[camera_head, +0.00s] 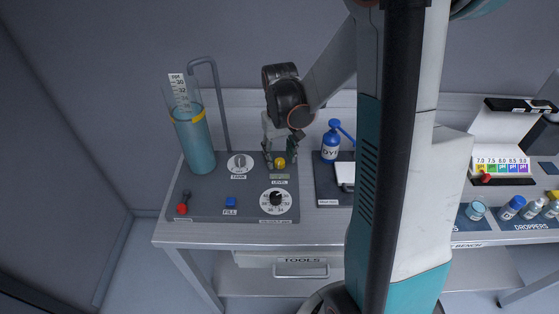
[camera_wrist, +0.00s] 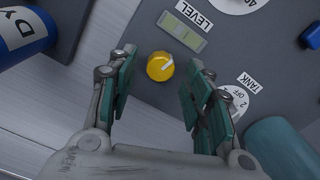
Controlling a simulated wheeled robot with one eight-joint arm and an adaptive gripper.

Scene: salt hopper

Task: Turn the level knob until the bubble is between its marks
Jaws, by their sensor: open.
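The level knob is a small yellow round knob (camera_wrist: 160,66) with a pale pointer line. It also shows in the head view (camera_head: 280,162), behind the LEVEL label on the dark panel (camera_head: 250,207). The level vial (camera_wrist: 182,31) is a pale greenish strip beside the knob, next to the LEVEL label. I cannot make out the bubble or its marks clearly. My gripper (camera_wrist: 158,78) is open, with its teal-padded fingers on either side of the knob and apart from it. In the head view my gripper (camera_head: 281,160) points down over the knob.
A TANK dial (camera_head: 240,164), a numbered dial (camera_head: 276,201), a blue FILL button (camera_head: 230,202) and a red-knobbed lever (camera_head: 182,208) share the panel. A tall blue-filled cylinder (camera_head: 195,145) stands left. A blue dye bottle (camera_head: 331,144) stands right of my gripper.

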